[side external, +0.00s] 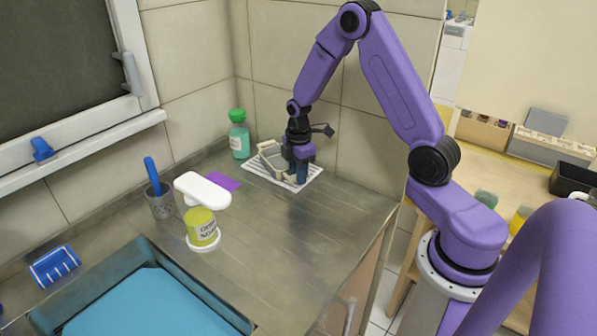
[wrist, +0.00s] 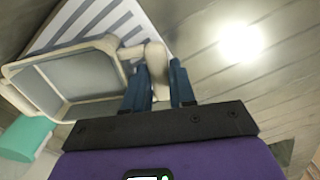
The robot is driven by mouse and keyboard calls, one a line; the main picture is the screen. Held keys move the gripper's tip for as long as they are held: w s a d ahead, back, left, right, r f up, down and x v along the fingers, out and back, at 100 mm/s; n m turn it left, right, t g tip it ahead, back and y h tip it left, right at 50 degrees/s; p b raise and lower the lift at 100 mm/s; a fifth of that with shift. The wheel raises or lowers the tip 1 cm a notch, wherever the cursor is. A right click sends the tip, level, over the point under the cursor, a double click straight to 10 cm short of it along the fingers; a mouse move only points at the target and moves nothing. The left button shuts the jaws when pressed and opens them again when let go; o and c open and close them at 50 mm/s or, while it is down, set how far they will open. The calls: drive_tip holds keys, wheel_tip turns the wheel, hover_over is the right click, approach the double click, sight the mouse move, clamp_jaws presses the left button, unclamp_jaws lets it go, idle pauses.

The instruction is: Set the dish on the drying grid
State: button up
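The dish (side external: 271,158) is a pale grey rectangular dish with a rim and an end handle. In the side external view it is tilted over the drying grid (side external: 257,176), a white slatted rack at the back of the counter. I cannot tell whether its underside touches the slats. My gripper (side external: 300,177) points down over the grid's right part, at the dish's right end. In the wrist view the dish (wrist: 68,82) lies left of my gripper (wrist: 159,68), and its handle sits between the blue fingers, which look closed on it. The grid (wrist: 90,22) shows beyond.
A green-capped bottle (side external: 238,134) stands close left of the grid, near the wall. A purple cloth (side external: 223,181), white object (side external: 202,189), cup with blue handle (side external: 160,199) and yellow-green tin (side external: 201,227) are further left. The counter (side external: 310,232) in front is clear.

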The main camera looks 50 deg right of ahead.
drive_tip(key=shift+o, duration=1.4)
drive_tip(key=shift+r, duration=0.15)
wheel_tip(320, 180, up, 11)
drive_tip(key=s+a+r, duration=0.3)
drive_tip(key=s+a, duration=0.3)
drive_tip(key=a, duration=0.3)
drive_tip(key=s+a, duration=0.3)
drive_tip(key=s, duration=0.8)
drive_tip(key=s+a+r+m, duration=0.1)
drive_tip(key=s+a, duration=0.3)
drive_tip(key=s, duration=0.8)
drive_tip(key=shift+s+a, duration=0.2)
